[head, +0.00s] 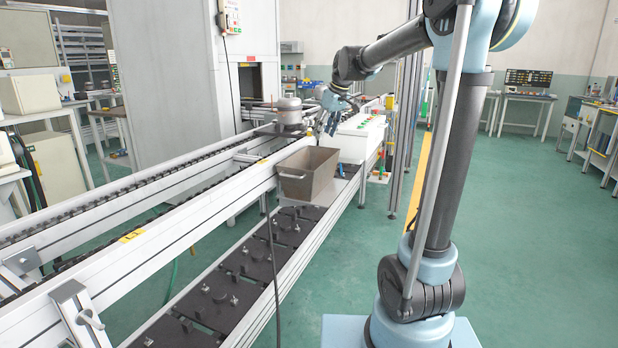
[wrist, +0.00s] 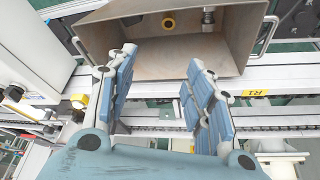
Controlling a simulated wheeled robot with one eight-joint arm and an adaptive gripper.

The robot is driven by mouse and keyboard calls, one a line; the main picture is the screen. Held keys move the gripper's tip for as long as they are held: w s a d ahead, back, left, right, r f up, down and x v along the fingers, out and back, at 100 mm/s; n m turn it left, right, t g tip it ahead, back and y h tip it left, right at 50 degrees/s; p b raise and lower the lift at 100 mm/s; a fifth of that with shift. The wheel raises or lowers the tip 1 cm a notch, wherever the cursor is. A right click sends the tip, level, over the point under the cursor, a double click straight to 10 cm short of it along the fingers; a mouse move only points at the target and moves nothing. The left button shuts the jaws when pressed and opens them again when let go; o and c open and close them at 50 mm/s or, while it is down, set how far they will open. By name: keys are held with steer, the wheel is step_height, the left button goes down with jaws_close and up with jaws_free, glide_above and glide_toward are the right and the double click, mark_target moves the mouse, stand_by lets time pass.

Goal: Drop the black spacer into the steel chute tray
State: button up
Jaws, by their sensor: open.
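The steel chute tray (head: 308,176) is a brownish-grey metal bin with side handles, set at the conveyor's edge in the head view. My gripper (head: 329,124) is above and behind the tray in the head view. In the wrist view my gripper (wrist: 160,58) has its two blue-padded fingers spread, with nothing visible between them. I cannot pick out the black spacer in either view.
A white control box (head: 358,138) with coloured buttons stands right of the tray. A grey domed compressor (head: 289,113) sits on the conveyor behind it. Dark pallets (head: 238,283) line the lower conveyor (head: 282,262). Green floor is open at the right.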

steer(key=shift+v, duration=1.55)
steer(key=s+d+f+m+h, duration=0.1)
steer(key=s+d+f+m, duration=0.1)
steer(key=s+d+f, duration=0.3)
steer(key=s+d+f+m, duration=0.1)
steer(key=s+d+f, duration=0.15)
steer(key=s, duration=0.55)
steer(key=s+d+f+m+h, duration=0.1)
steer(key=s+d+f+m, duration=0.15)
steer(key=s+d, duration=0.3)
steer(key=s+d+f+m, duration=0.2)
steer(key=s+d+f, duration=0.1)
steer(key=s+f, duration=0.5)
steer(key=s+d+f+m+h, duration=0.1)
steer(key=s+d+f+m, duration=0.1)
steer(key=s+f, duration=0.7)
steer(key=shift+s+d+f+g, duration=0.2)
steer(key=shift+s+d+g, duration=0.2)
steer(key=shift+s+d, duration=0.45)
steer(key=shift+w, duration=0.1)
steer(key=shift+w+f, duration=0.2)
steer(key=shift+w, duration=0.25)
